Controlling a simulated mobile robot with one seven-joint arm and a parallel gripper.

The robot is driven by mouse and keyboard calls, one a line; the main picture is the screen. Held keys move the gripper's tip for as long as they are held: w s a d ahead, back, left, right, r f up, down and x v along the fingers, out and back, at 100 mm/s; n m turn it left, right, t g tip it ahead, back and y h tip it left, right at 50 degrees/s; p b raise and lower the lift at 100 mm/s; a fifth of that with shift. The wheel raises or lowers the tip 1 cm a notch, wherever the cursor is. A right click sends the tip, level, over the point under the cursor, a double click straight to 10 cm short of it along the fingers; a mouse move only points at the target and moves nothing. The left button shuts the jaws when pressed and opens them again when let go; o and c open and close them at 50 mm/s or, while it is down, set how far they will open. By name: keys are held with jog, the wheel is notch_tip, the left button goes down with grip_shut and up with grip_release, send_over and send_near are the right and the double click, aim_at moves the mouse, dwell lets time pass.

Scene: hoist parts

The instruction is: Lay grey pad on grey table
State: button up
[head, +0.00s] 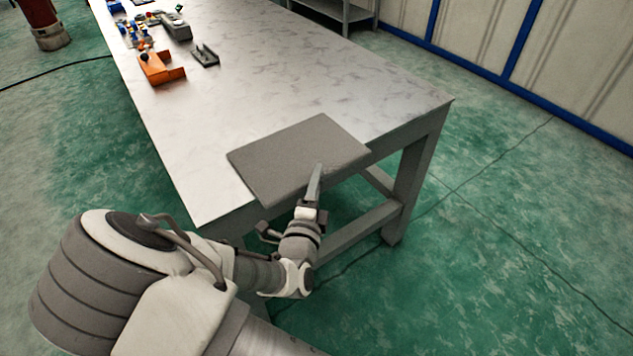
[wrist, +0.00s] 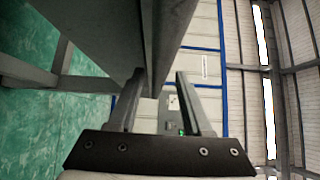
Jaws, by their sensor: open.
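The grey pad (head: 290,155) is a flat rectangular slab. It lies on the front end of the grey table (head: 350,85), with its near edge reaching slightly past the table's edge. My gripper (head: 316,184) is at the pad's near edge, with one finger showing above it; the other finger is hidden in the head view. In the wrist view my gripper (wrist: 160,84) is open, its two fingers apart. The pad (wrist: 170,35) shows as a dark slab running toward the space between the fingertips, nearer the left finger. Contact with the fingers cannot be told.
An orange bracket part (head: 160,68), a small dark grey part (head: 205,56) and several small coloured parts stand at the table's far left. The tabletop between these and the pad is clear. A table leg (head: 408,185) stands to the right. A blue-framed wall is behind.

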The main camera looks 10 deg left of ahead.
jog(key=s+p, duration=0.2)
jog(key=s, duration=1)
jog(key=shift+d, duration=0.35)
jog(key=shift+r, duration=0.1)
jog(key=d+r+m+g+h, duration=0.4)
jog(key=d+m+g+h, duration=0.2)
jog(key=d+m, duration=0.65)
jog(key=d+r+m+g+h, duration=0.5)
jog(key=d+m, duration=0.5)
jog(key=m, duration=0.5)
jog(key=s+d+r+m+y, duration=0.2)
jog(key=r+m+y, duration=0.3)
jog(key=m, duration=0.8)
jog(key=s+d+r+m+g+y, duration=0.1)
jog(key=s+r+m+y, duration=0.4)
jog(key=m, duration=0.9)
notch_tip(320, 180, up, 3)
jog(key=shift+s+d+r, duration=0.1)
jog(key=shift+s+d, duration=0.05)
jog(key=shift+d, duration=0.25)
